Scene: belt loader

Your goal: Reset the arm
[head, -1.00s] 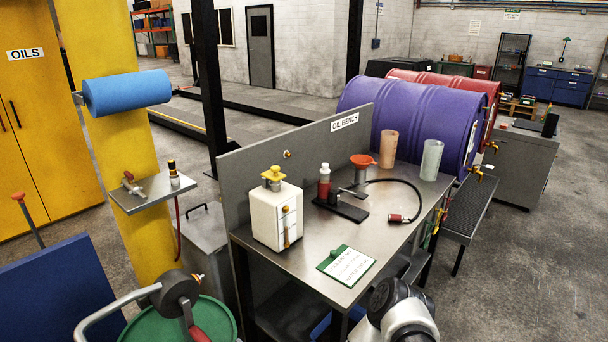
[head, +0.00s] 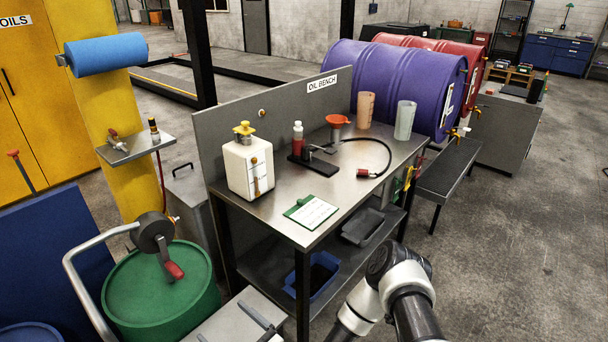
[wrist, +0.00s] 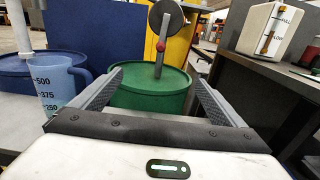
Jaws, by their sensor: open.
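My gripper (wrist: 157,78) shows in the wrist view with its two fingers wide apart and nothing between them. Beyond the fingers stands a green drum (wrist: 150,98) with a crank pump on top. In the head view my arm (head: 395,285) rises from the bottom edge, to the right of the oil bench's front legs. The green drum (head: 160,295) stands left of the bench in the head view.
A measuring jug (wrist: 62,82) stands left of my gripper. Floor (head: 510,270) at right is clear.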

